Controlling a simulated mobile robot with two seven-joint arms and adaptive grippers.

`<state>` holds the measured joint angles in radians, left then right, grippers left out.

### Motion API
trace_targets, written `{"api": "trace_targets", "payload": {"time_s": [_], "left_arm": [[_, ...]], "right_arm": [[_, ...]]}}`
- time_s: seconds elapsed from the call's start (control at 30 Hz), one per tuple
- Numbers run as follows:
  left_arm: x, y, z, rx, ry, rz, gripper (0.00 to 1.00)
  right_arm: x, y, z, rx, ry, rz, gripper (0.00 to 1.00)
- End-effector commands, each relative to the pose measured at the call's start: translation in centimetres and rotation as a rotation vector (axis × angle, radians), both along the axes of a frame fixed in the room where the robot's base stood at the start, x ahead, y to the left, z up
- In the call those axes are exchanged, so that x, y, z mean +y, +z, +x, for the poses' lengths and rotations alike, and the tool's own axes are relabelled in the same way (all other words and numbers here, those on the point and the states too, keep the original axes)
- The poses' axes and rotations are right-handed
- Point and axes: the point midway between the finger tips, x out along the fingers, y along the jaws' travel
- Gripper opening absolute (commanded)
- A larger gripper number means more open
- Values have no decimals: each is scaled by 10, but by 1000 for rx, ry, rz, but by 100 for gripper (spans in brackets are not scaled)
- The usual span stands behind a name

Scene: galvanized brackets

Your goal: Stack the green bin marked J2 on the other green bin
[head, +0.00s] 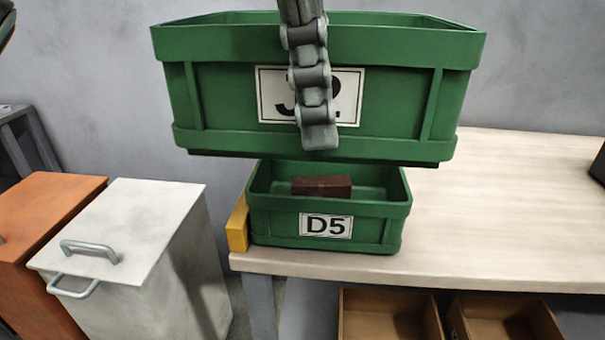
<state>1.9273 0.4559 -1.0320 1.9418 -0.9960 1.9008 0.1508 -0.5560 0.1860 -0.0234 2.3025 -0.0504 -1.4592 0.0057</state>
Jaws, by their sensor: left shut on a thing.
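The green bin marked J2 (215,95) is held in the air in the upper middle of the head view. It looks about level. My left gripper (312,75) is shut on its front wall, with one grey jointed finger down the outside, partly covering the J2 label. The other finger is hidden. The other green bin, marked D5 (275,228), stands upright on the table below J2, and J2 hides part of its back. A dark brown block (321,187) lies inside D5. I cannot tell how large the gap between the bins is. My right gripper is not in view.
The pale wooden table (500,225) is clear to the right of D5, with a dark object (598,165) at the right edge. A yellow piece (238,224) sits at D5's left. A white bin (125,225) and brown trays (390,315) are lower.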

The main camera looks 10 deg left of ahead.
Motion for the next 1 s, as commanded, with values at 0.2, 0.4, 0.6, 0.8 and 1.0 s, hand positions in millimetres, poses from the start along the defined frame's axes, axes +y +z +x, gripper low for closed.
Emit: {"api": "trace_targets", "payload": {"time_s": [0.2, 0.4, 0.6, 0.8, 1.0], "left_arm": [[-1, -2, -1, 2, 5, -2, 0], [-8, -23, 34, 6, 7, 0, 0], [-17, -50, 78, 4, 7, -1, 0], [-22, -66, 105, 1, 4, -2, 0], [-23, -79, 109, 2, 4, 0, 0]], "right_arm": [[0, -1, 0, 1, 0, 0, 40], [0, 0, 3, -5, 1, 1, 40], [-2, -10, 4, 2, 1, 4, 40], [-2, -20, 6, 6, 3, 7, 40], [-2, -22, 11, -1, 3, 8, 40]]}}
